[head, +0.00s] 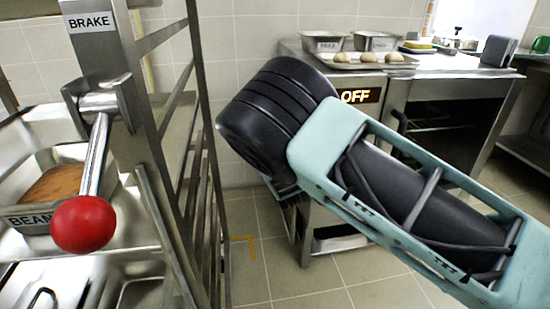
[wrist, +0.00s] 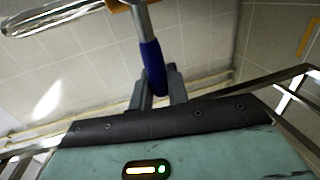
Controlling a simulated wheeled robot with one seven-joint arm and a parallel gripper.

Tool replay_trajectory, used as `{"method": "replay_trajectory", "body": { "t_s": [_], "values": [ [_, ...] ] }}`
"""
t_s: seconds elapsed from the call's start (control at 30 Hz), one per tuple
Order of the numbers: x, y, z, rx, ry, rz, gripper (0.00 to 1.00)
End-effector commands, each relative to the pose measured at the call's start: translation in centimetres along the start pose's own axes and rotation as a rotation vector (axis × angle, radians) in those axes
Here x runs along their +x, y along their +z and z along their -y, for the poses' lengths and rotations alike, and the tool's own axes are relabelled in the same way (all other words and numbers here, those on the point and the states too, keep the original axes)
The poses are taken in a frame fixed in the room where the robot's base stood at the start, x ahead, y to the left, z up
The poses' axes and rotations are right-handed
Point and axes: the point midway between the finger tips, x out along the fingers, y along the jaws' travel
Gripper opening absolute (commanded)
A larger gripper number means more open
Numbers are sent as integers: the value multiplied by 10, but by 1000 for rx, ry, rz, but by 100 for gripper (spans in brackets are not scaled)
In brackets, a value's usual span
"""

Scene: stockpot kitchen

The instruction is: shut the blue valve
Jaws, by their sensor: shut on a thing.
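The blue valve handle (wrist: 152,68) shows in the wrist view as a blue grip on a grey metal lever that runs up to the top edge. My gripper (wrist: 160,80) is shut on the blue grip, with one dark finger on each side of it. The valve body is mostly cut off at the top of the wrist view.
A steel rack (head: 205,190) with a red-knobbed brake lever (head: 83,224) stands close at left, holding a pan labelled BEANS (head: 38,219). A steel counter (head: 445,68) with a bun tray (head: 345,62) and lit OFF sign (head: 361,96) stands behind my arm. Tiled floor (head: 275,250) is clear between.

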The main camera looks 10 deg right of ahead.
Motion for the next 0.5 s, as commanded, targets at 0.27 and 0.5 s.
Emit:
{"method": "replay_trajectory", "body": {
  "t_s": [0.27,0.5],
  "values": [
    [0,1,2,-4,-5,2,0],
    [0,1,2,-3,-3,1,23]
  ]
}}
